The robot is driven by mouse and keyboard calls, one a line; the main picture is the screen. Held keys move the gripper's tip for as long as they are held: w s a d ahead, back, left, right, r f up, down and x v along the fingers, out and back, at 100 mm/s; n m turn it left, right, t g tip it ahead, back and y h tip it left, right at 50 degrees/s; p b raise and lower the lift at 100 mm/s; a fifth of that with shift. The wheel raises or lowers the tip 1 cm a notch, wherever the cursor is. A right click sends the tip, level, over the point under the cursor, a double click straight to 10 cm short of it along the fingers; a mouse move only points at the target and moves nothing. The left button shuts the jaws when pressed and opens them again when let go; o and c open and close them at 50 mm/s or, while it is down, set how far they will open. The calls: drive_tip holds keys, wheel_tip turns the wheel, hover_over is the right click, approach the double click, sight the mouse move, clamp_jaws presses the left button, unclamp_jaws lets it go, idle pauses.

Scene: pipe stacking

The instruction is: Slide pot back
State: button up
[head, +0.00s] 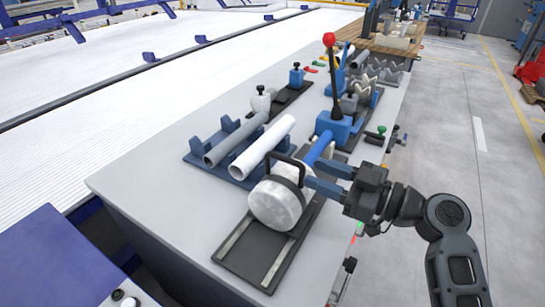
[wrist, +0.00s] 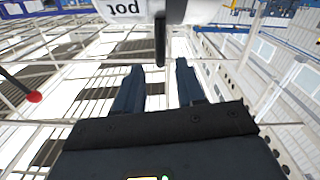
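The pot (head: 277,203) is a whitish round drum with a black band and a black handle (head: 282,165). It sits on a dark flat slide base (head: 232,252) with light rails, and bare rail shows on the near side of it. In the wrist view the pot (wrist: 205,11) fills the top edge with upside-down lettering, and its black handle (wrist: 160,42) hangs down toward the gap between the fingertips. My gripper (head: 309,175) is to the right of the pot, pointing at it. In the wrist view its two blue fingers (wrist: 159,65) are apart, not closed on the handle.
Left of the pot, a blue rack (head: 222,165) holds a grey pipe (head: 235,139) and a white pipe (head: 263,147). Behind it stands a blue device with a red-knobbed lever (head: 331,42). The grey table (head: 135,185) is bare at the near left.

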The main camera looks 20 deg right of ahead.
sight(290, 159)
drive_tip(key=shift+w+a+r, duration=0.3)
drive_tip(key=shift+w+a, duration=0.1)
drive_tip(key=shift+w, duration=0.15)
drive_tip(key=p+x, duration=0.2)
drive_tip(key=x, duration=0.3)
drive_tip(key=shift+w+a+r, duration=0.1)
drive_tip(key=shift+w+a, duration=0.15)
drive_tip(key=shift+w, duration=0.05)
drive_tip(key=shift+x, duration=0.8)
drive_tip(key=shift+c, duration=0.2)
clamp_jaws()
